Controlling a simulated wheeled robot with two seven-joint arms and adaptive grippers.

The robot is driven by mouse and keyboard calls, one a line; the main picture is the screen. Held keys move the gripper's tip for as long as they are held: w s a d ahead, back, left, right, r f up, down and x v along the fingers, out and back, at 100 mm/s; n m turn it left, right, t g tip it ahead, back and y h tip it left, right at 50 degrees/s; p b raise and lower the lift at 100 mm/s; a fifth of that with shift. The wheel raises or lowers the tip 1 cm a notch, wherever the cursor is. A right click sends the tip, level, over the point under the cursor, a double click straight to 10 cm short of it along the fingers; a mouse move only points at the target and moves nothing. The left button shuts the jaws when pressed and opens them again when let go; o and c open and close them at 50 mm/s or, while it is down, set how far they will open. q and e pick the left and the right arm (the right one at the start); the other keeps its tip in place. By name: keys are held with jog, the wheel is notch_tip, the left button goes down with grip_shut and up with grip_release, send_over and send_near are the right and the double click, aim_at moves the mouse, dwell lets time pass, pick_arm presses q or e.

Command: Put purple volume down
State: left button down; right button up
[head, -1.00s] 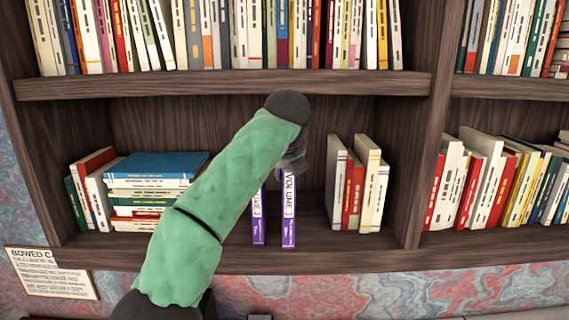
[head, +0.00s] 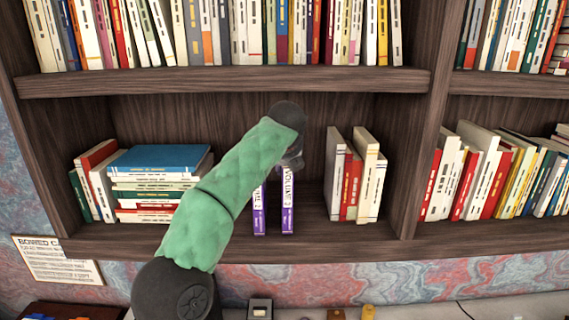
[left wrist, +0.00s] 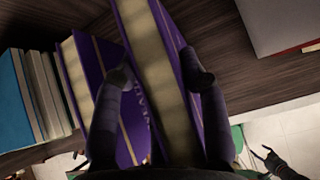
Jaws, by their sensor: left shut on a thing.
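Two purple volumes stand upright on the middle shelf in the head view. The left one (head: 259,211), marked 2, is beside the right one (head: 288,210), with a narrow gap between their spines. My left gripper (left wrist: 160,90) is shut on the right volume (left wrist: 146,45), one finger on each side of it in the left wrist view. The other purple volume (left wrist: 82,70) shows just left of it there. In the head view my green arm hides the volumes' tops and most of the gripper. My right gripper (left wrist: 262,153) shows small at the lower right of the left wrist view, fingers apart.
Left of the volumes is a stack of flat books topped by a blue one (head: 158,157). To the right, several upright white and red books (head: 350,180) stand beyond a bare stretch of shelf (head: 312,210). The upper shelf board (head: 230,82) runs above.

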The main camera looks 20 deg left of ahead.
dwell(0.4)
pick_arm(q)
jog(key=c, duration=0.7)
grip_release()
jog(key=shift+f, duration=0.2)
jog(key=shift+v, duration=3.8)
jog(key=shift+r, duration=0.1)
